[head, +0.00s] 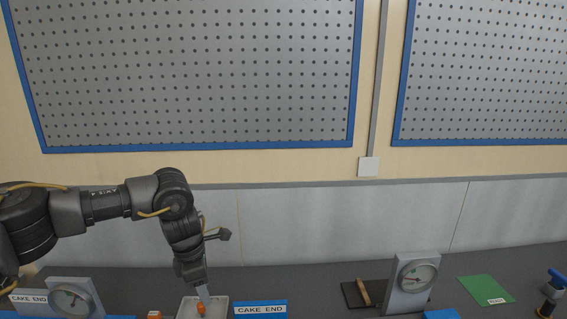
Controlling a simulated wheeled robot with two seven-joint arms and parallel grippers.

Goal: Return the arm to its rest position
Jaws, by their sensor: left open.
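My left arm comes in from the left and bends down at the wrist. My left gripper (203,293) is open and points down over a small white tray (222,300) at the bottom of the view. A small orange piece (201,309) shows right below the fingertips. Whether the fingers touch it I cannot tell. My right gripper is not in view.
A "CAKE END" sign (261,309) stands right of the tray. Gauges stand at the left (72,299) and right (418,277). A dark board (352,297), a green mat (486,289) and a blue-handled valve (556,279) lie rightward. Pegboards (190,70) cover the wall.

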